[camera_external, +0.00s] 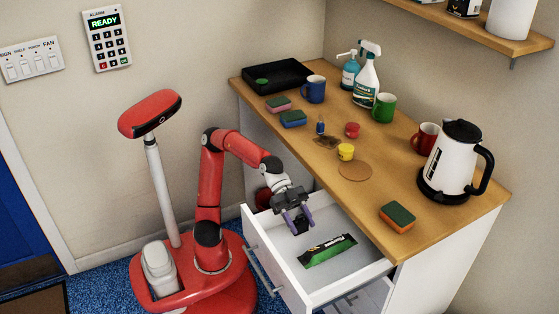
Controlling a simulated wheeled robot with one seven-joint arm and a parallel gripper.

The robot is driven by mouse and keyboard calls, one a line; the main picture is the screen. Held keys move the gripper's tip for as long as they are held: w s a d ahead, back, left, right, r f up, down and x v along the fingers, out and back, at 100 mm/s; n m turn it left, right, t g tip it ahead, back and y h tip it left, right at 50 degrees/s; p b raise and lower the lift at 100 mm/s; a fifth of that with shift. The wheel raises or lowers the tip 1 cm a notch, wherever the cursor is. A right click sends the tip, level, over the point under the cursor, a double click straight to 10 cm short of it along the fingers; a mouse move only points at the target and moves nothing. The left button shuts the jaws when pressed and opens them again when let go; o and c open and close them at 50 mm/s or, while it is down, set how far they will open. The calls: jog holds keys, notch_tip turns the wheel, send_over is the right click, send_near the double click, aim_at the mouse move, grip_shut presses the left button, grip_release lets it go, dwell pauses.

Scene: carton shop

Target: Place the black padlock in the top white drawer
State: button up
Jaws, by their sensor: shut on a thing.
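The top white drawer (367,273) is pulled open from the white cabinet under the wooden counter. A green and black packet (328,250) lies inside it. My gripper (298,221) points down over the inner left part of the drawer, with its purple fingers shut on a small dark thing (301,227), which looks like the black padlock. The fingers hide part of it. I cannot tell whether it touches the drawer floor.
The counter (325,185) holds mugs, sponges, spray and pump bottles, a black tray (277,76) and a white kettle (455,160). A lower drawer (365,299) also shows partly open. The drawer's front right part has free room.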

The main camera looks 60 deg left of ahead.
jog(key=shift+f, duration=0.2)
jog(key=shift+s+f+b, duration=0.1)
jog(key=shift+f+b, duration=0.35)
jog(key=o, duration=1.2)
jog(key=shift+f, duration=0.1)
jog(key=shift+a+r+p, duration=0.15)
jog(key=shift+r+p, duration=0.75)
jog(key=shift+p, duration=0.2)
jog(key=v, duration=1.1)
jog(key=shift+a+r, duration=0.2)
jog(key=shift+a, duration=0.15)
